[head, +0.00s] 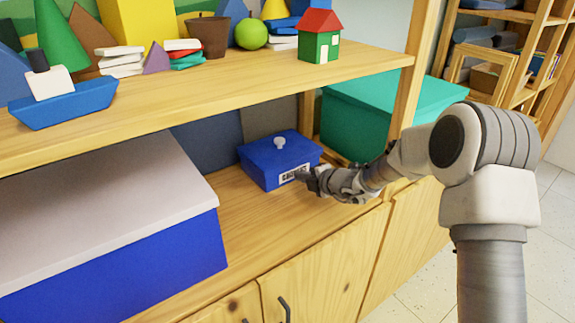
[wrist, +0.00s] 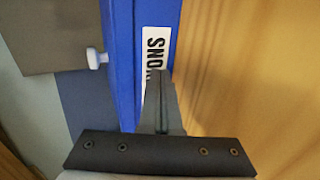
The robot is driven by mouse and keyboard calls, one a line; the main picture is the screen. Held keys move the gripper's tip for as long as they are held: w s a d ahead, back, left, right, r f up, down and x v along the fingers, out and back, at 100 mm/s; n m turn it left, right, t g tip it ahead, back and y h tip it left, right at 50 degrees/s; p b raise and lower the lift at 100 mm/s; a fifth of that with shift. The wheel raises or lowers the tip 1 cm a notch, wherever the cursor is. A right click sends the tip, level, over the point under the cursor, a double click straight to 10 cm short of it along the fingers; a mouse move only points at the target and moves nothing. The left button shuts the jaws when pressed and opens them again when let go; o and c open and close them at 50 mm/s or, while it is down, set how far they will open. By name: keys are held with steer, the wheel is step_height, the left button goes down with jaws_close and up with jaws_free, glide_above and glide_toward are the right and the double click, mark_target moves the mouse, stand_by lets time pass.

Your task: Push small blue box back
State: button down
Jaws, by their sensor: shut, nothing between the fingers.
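The small blue box (head: 276,160) sits on the lower shelf, between the large blue box and the green box. It has a light knob on its lid and a white label on its front. In the wrist view the small blue box (wrist: 123,62) stands on its side in the picture, with its label partly hidden behind my fingers. My gripper (head: 308,179) is shut and empty at the front face of the box, near the label. In the wrist view my gripper (wrist: 160,85) overlaps the label; I cannot tell whether it touches.
A large blue box (head: 120,262) with a pale lid fills the shelf's left side. A green box (head: 350,118) stands at the right behind a post. The upper shelf (head: 250,80) hangs above, with a toy house (head: 320,38) and boat (head: 65,103). Bare shelf (head: 250,220) lies before the small box.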

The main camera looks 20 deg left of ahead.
steer(key=shift+w+a, duration=0.5)
steer(key=shift+a, duration=0.3)
steer(key=shift+s+d, duration=0.45)
steer(key=shift+d, duration=0.2)
steer(key=shift+s+d, duration=0.45)
steer(key=shift+d, duration=0.15)
steer(key=shift+r, duration=0.1)
steer(key=shift+s+d+r+p, duration=0.2)
steer(key=shift+d+r+p, duration=0.1)
steer(key=shift+r+p, duration=0.4)
steer(key=shift+s+d+r+p, duration=0.25)
steer(key=shift+r+p, duration=0.4)
steer(key=shift+r, duration=0.1)
steer(key=shift+s+d+r+p, duration=0.2)
steer(key=shift+d+r+p, duration=0.1)
steer(key=shift+r+p, duration=0.4)
steer(key=shift+s+d, duration=1.05)
steer(key=shift+d, duration=0.3)
steer(key=shift+s+d, duration=1)
steer(key=shift+d, duration=0.35)
steer(key=s+d+p, duration=0.3)
steer(key=s+d, duration=0.6)
steer(key=d, duration=0.2)
steer(key=shift+p, duration=0.3)
steer(key=shift+d, duration=0.1)
